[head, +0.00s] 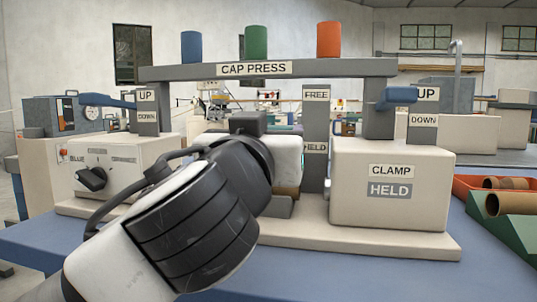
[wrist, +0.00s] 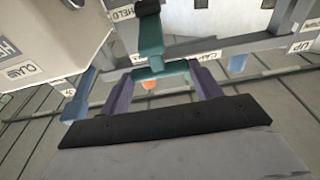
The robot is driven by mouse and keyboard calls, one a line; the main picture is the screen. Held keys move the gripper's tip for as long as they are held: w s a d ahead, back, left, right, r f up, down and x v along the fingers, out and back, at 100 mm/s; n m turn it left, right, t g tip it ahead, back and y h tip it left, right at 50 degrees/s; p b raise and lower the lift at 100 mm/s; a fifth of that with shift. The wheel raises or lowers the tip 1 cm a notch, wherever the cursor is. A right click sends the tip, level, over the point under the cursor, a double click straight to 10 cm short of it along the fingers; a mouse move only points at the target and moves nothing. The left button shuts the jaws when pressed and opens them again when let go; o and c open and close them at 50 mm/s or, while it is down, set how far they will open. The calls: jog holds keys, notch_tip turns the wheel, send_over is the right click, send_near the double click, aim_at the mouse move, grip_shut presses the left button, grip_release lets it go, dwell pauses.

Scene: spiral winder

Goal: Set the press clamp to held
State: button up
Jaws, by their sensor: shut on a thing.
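The cap press carries a beige clamp box (head: 390,210) at right, with a CLAMP label above a grey plate reading HELD (head: 389,190). Left of the box stands a grey post (head: 316,125), marked FREE at the top and HELD lower down. In the wrist view a teal T-shaped handle (wrist: 151,40) lies near the HELD label (wrist: 123,12). My gripper (wrist: 160,71) is shut on the handle's crossbar, one purple finger at each end. In the head view my wrist hides most of the handle and fingers.
A grey CAP PRESS beam (head: 253,68) spans above, carrying blue, green and orange cylinders. Blue levers stand beside the UP/DOWN posts at left (head: 122,102) and right (head: 397,96). A beige box with a black knob (head: 91,179) is at left. Cardboard tubes (head: 508,203) lie at right.

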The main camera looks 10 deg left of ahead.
jog(key=shift+s+f+b, duration=0.15)
jog(key=shift+f+b, duration=0.45)
jog(key=shift+b, duration=0.1)
jog(key=shift+s+f+b, duration=0.15)
jog(key=shift+f+b, duration=0.45)
jog(key=shift+b, duration=0.05)
jog(key=shift+f, duration=0.2)
jog(key=o, duration=1.4)
jog(key=shift+r, duration=0.1)
jog(key=shift+s, duration=0.1)
